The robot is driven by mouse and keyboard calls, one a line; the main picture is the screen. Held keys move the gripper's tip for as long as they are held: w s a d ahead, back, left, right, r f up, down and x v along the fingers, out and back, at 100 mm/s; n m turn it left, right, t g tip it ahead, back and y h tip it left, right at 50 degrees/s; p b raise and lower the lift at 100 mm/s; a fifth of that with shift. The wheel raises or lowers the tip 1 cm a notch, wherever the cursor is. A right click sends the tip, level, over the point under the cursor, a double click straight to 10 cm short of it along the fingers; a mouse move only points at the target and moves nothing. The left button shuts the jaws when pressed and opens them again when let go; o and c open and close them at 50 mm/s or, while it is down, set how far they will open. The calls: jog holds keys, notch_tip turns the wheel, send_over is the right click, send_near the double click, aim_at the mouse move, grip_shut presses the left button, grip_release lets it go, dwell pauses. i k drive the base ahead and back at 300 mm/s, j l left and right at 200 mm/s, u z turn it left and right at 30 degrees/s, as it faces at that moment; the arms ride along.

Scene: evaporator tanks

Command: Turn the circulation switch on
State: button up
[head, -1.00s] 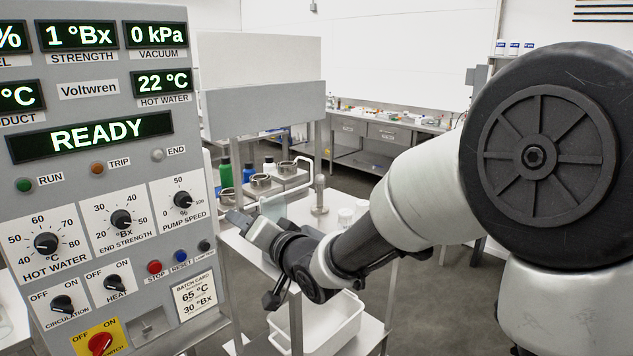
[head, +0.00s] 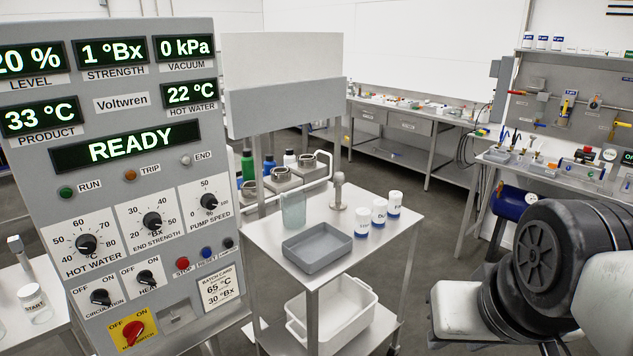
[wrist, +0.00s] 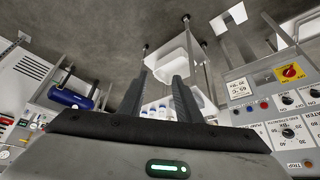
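The circulation switch (head: 100,297) is a black rotary knob on a white plate marked OFF and ON, low on the left of the grey control panel (head: 190,345). Its pointer seems to lean toward OFF, but it is small. In the wrist view the circulation switch (wrist: 314,92) shows upside down at the right edge. My gripper (wrist: 160,76) is open and empty, its two dark fingers apart, well away from the panel. In the head view my arm is at the lower right and the fingers are not visible.
The heat switch (head: 147,279) is just right of it, and the red main switch (head: 133,329) on yellow is below. A steel cart (head: 400,225) with a grey tray (head: 318,250), a beaker and white jars stands right of the panel. Floor is open beyond the cart.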

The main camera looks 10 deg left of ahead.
aim_at(100, 297)
jog(key=u, duration=1.55)
jog(key=i+j, duration=0.1)
jog(key=j, duration=0.4)
jog(key=i+j, duration=0.1)
jog(key=j, duration=0.4)
jog(key=i+j, duration=0.1)
jog(key=j, duration=0.4)
jog(key=k+j+z, duration=0.1)
jog(key=j, duration=0.25)
jog(key=i+u, duration=0.1)
jog(key=i, duration=0.05)
